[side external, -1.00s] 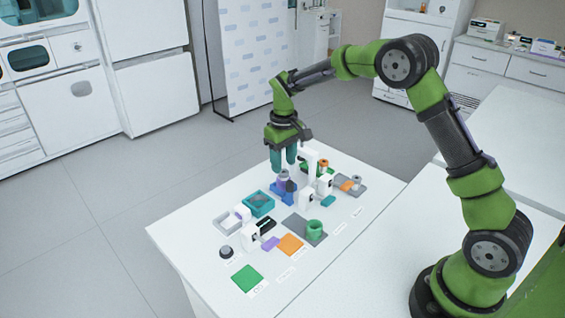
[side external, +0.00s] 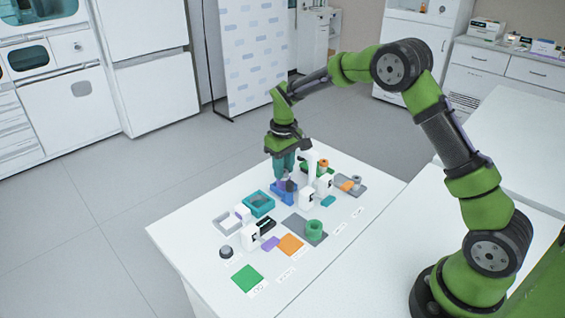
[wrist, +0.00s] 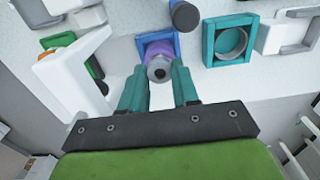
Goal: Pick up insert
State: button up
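The insert (wrist: 160,66) is a small round piece with a grey top and a purple body. In the wrist view it stands in a blue square holder (wrist: 142,48). The holder also shows in the side external view (side external: 277,199), where the insert is mostly hidden by the fingers. My gripper (wrist: 160,72) points down over the holder, with one teal fingertip on each side of the insert. The fingers are apart and very close to its sides. I cannot tell whether they touch it.
A teal square holder (side external: 258,204) stands left of the blue one. A tall white stand (side external: 311,165) is close right of my gripper. A green ring (side external: 314,229) stands toward the table's front.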

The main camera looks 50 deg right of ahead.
jog(key=shift+r, duration=2.8)
